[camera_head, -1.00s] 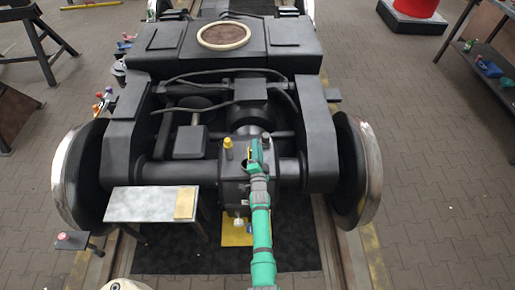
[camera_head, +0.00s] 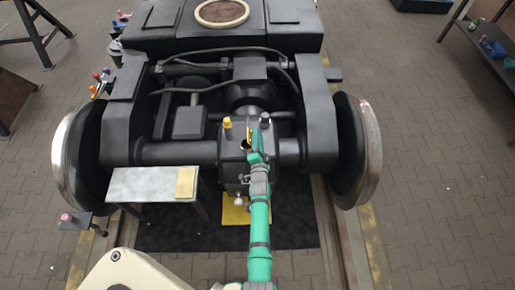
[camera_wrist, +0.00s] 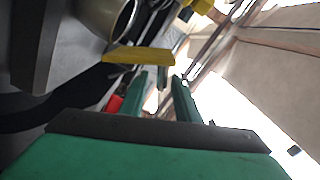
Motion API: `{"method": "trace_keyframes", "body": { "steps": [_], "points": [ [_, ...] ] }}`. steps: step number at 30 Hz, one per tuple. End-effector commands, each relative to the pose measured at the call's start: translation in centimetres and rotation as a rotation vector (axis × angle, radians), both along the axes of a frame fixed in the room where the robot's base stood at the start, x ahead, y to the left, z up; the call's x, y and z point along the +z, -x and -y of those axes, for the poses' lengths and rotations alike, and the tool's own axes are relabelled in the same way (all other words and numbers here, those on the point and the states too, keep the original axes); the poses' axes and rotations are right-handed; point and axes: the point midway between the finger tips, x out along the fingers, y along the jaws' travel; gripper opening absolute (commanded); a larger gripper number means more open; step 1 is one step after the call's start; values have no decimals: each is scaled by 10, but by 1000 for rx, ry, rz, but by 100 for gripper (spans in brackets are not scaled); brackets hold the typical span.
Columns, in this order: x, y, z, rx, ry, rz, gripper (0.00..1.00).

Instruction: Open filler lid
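The dark gearbox housing (camera_head: 233,172) sits at the middle of the axle. On its top, a thin yellow piece, seemingly the filler lid (camera_head: 250,136), stands tilted up beside a dark round opening (camera_head: 246,146). In the wrist view, the yellow lid (camera_wrist: 138,55) shows as a flat plate by the mouth of a grey tube (camera_wrist: 112,18). My gripper (camera_head: 262,148) is right of the lid at the housing's top. Its green fingers (camera_wrist: 163,88) are apart, just below the lid in the wrist view. Whether they touch it I cannot tell.
A yellow-topped cap (camera_head: 227,123) and a dark-topped cap (camera_head: 265,120) stand on the housing. A small grey table (camera_head: 148,184) with a tan block (camera_head: 187,182) is at left. Wheels (camera_head: 356,150) stand on both sides. A yellow tray (camera_head: 235,213) lies below the housing.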

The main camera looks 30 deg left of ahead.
Motion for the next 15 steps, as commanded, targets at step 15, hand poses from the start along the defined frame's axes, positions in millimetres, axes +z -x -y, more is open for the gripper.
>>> {"method": "trace_keyframes", "body": {
  "steps": [15],
  "points": [
    [0, 24, 15, -3, -2, 2, 29]
  ]
}}
